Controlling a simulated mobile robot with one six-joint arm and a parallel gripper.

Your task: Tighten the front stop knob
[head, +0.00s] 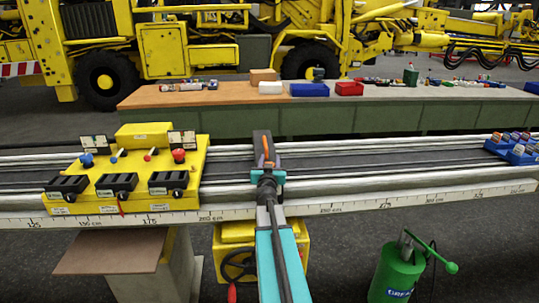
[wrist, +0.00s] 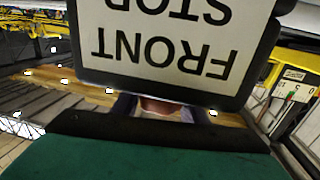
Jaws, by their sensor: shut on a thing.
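My gripper (head: 266,164) is at the end of my teal arm, over the dark rail at the middle of the head view. It is at a dark upright block (head: 261,140) with a narrow orange part (head: 265,151) on it. In the wrist view a white plate (wrist: 160,45) in a dark frame reads FRONT STOP, upside down, close to the camera. Below its edge a small reddish-brown part (wrist: 160,105) shows, which looks like the knob. My gripper is shut on it. The dark and teal edge at the bottom hides most of the grip.
A yellow control box (head: 130,165) with levers and knobs stands on the rail to the left. A scale strip (head: 330,207) runs along the rail's front. Blue bins (head: 515,150) sit at the far right. A green canister (head: 397,272) stands in front, below right.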

